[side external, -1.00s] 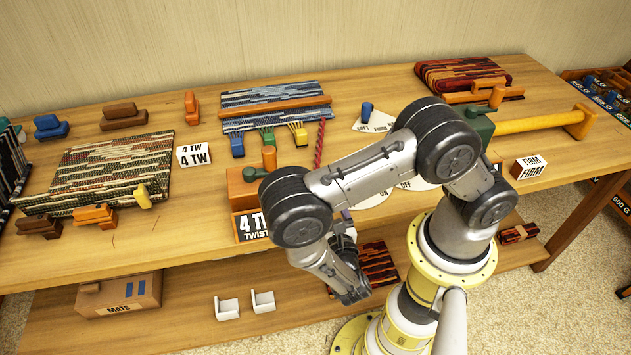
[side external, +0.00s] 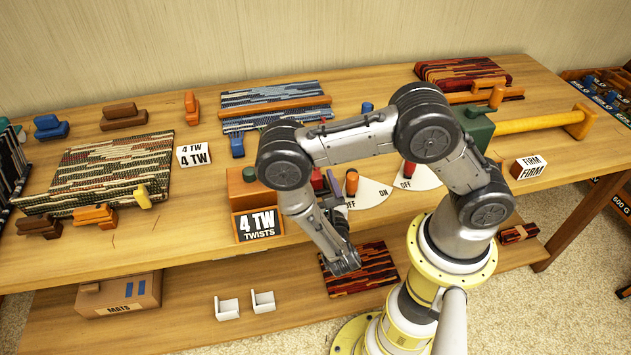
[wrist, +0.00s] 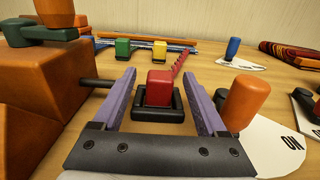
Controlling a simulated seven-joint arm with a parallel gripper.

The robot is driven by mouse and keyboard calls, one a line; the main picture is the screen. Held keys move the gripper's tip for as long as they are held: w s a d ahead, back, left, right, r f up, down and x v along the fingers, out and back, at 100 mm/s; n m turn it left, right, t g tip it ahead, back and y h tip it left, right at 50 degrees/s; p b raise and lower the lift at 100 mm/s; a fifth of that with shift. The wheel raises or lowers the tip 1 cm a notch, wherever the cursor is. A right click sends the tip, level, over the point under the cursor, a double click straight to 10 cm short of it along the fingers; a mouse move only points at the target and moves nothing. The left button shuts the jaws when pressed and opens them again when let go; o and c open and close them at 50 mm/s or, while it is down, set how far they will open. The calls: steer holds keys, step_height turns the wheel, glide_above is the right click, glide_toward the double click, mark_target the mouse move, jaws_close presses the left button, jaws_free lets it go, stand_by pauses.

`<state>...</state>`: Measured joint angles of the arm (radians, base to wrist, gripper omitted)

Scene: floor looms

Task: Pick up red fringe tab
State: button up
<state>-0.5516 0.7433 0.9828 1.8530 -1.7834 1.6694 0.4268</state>
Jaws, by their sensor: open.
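The red fringe tab (wrist: 158,90) is a small red block in a dark square holder in the wrist view, with a red twisted cord running back from it. My gripper (wrist: 158,74) is open; its two purple fingers extend on either side of the tab, with visible gaps. In the side external view a small red part of the tab (side external: 317,180) shows beside my gripper (side external: 333,192), mostly hidden by my arm.
An orange twister box (side external: 247,190) stands close on the left. An orange upright handle (wrist: 246,102) stands close on the right. Green (wrist: 122,47) and yellow (wrist: 160,48) tabs lie beyond. A blue peg (wrist: 233,48) stands farther right.

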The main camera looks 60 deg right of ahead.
jaws_close()
stand_by(0.4)
